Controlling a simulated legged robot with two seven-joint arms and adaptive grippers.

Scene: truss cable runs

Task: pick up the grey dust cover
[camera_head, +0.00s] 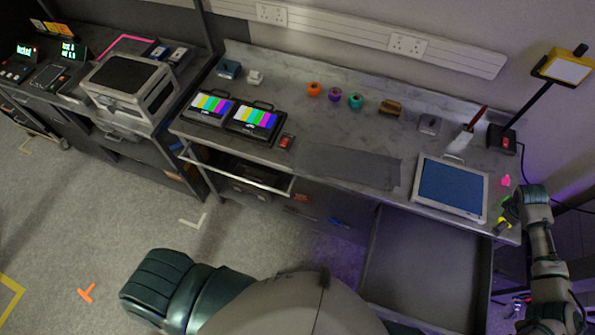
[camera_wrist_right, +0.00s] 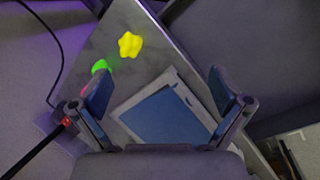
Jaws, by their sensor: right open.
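The grey dust cover (camera_head: 350,166) looks like a flat dark grey sheet. It lies on the bench top near the front edge, left of the blue-screened panel, in the head view. I cannot make it out in the right wrist view. My right gripper (camera_head: 506,214) is at the bench's right front corner, well to the right of the cover, with the panel between them. In the right wrist view my right gripper (camera_wrist_right: 160,92) has its fingers spread wide and nothing between them. My left gripper is not in view.
The white-framed blue panel (camera_head: 451,187) lies beside the cover; it also shows in the right wrist view (camera_wrist_right: 166,117). An open, empty drawer (camera_head: 425,265) juts out below. Colour-bar monitors (camera_head: 253,118), tape rolls (camera_head: 334,94) and a lamp (camera_head: 565,68) stand on the bench. A yellow lump (camera_wrist_right: 130,45) is near my right gripper.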

